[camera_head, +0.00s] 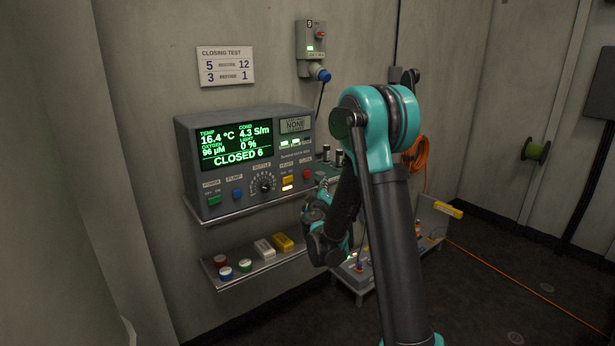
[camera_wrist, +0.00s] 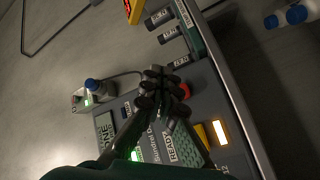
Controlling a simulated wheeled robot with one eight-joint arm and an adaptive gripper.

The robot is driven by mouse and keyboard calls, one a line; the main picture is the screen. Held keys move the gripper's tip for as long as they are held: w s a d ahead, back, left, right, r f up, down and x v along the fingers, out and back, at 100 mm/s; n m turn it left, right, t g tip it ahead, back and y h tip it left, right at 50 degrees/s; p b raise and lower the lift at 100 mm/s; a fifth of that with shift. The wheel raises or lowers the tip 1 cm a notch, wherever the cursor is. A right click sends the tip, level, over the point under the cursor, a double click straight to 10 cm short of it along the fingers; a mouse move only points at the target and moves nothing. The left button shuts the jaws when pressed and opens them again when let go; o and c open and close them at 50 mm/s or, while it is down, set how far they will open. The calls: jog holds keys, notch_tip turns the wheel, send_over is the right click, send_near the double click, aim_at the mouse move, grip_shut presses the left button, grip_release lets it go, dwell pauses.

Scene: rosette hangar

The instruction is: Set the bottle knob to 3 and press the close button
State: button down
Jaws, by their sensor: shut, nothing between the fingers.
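The grey control box (camera_head: 245,165) stands on a wall shelf. Its green display (camera_head: 236,147) reads CLOSED 6, with temperature, oxygen and light values. The black bottle knob (camera_head: 266,186) sits in a round dial at the lower front; its exact setting is too small to read. The red close button (camera_head: 307,174) is at the panel's right and also shows in the wrist view (camera_wrist: 185,90), partly behind the fingers. My gripper (camera_wrist: 162,88) is shut and empty, its fingertips over or beside the red button; I cannot tell whether they touch it. The knob is not visible in the wrist view.
A lit yellow-orange button (camera_head: 288,182) sits between knob and close button. Blue (camera_head: 237,194) and green (camera_head: 213,200) buttons are at left. A lower shelf (camera_head: 240,280) holds small items.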

jog(key=shift+w+a, duration=0.65)
jog(key=shift+w, duration=0.35)
jog(key=shift+w+a, duration=0.65)
jog(key=shift+w, duration=0.3)
jog(key=shift+w+a, duration=0.65)
jog(key=shift+w, duration=0.35)
jog(key=shift+w+a, duration=0.25)
jog(key=shift+w, duration=0.05)
jog(key=shift+w+a, duration=0.25)
jog(key=shift+w, duration=0.15)
jog(key=shift+s, duration=0.1)
jog(key=shift+s+d, duration=0.5)
jog(key=shift+s, duration=0.15)
jog(key=shift+s, duration=0.1)
jog(key=shift+s+d, duration=0.7)
jog(key=shift+s, duration=0.3)
jog(key=shift+s+d, duration=0.7)
jog(key=shift+s, duration=0.25)
